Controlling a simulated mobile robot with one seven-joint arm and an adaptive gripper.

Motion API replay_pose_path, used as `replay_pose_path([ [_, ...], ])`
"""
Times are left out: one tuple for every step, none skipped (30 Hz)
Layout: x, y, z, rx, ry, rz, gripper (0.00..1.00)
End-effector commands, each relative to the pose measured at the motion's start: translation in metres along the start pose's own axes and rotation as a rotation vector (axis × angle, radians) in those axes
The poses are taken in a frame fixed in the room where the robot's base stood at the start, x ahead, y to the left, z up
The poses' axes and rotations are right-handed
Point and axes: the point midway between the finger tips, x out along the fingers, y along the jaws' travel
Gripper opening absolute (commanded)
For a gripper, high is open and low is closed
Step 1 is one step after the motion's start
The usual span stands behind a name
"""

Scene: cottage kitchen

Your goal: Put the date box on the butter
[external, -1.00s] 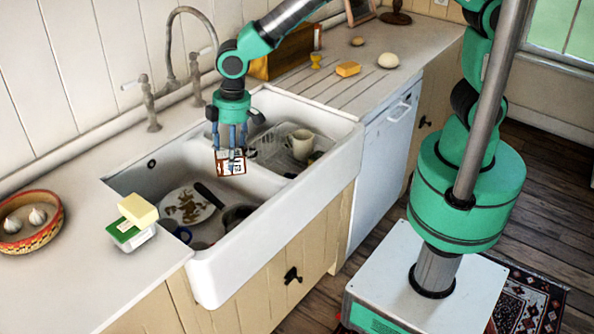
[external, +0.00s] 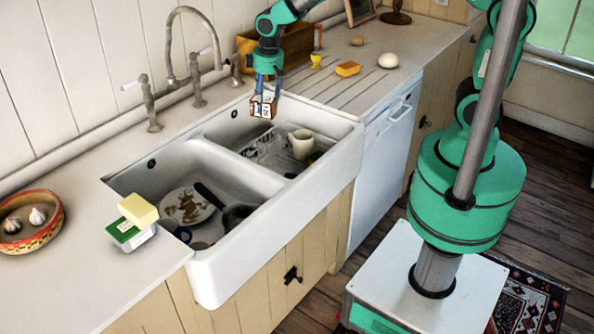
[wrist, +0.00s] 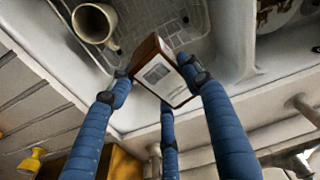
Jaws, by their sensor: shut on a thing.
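The date box (external: 263,108), a small brown box with a white printed face, is held in my gripper (external: 265,94) above the back of the right sink basin. In the wrist view the box (wrist: 166,72) sits tilted between my blue fingers. A pale yellow block (external: 138,209), which looks like butter, lies on a green and white tub (external: 130,235) on the left counter, far from my gripper. An orange-yellow block (external: 347,69) lies on the drainboard to the right of my gripper; I cannot tell what it is.
The sink (external: 228,276) holds a plate (external: 185,207) and dark pan on the left, and a cream mug (external: 301,143) on the right. A tall tap (external: 170,62) stands behind. A wooden crate (external: 297,42), yellow egg cup (external: 316,62) and white round item (external: 388,60) are on the right counter.

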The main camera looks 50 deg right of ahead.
Motion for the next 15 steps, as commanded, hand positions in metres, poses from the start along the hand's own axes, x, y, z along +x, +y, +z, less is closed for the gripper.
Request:
replay_pose_path([
  [-0.001,0.019,0.002,0.032,0.002,0.004,0.13],
  [-0.001,0.029,0.004,0.049,0.002,0.006,0.13],
  [-0.001,0.042,0.007,0.071,0.001,0.009,0.13],
  [-0.001,0.052,0.009,0.088,0.002,0.011,0.13],
  [-0.002,0.062,0.011,0.104,0.002,0.013,0.13],
  [-0.002,0.075,0.014,0.128,0.002,0.016,0.13],
  [-0.002,0.084,0.017,0.144,0.002,0.018,0.13],
  [-0.002,0.094,0.020,0.162,0.001,0.020,0.13],
  [-0.002,0.106,0.023,0.183,0.001,0.022,0.13],
  [-0.003,0.115,0.026,0.199,0.002,0.024,0.13],
  [-0.004,0.122,0.028,0.213,0.002,0.026,0.13],
  [-0.004,0.133,0.032,0.231,0.002,0.028,0.13],
  [-0.004,0.139,0.034,0.243,0.002,0.030,0.13],
  [-0.004,0.146,0.037,0.255,0.001,0.031,0.13],
  [-0.004,0.153,0.039,0.269,0.001,0.033,0.13],
])
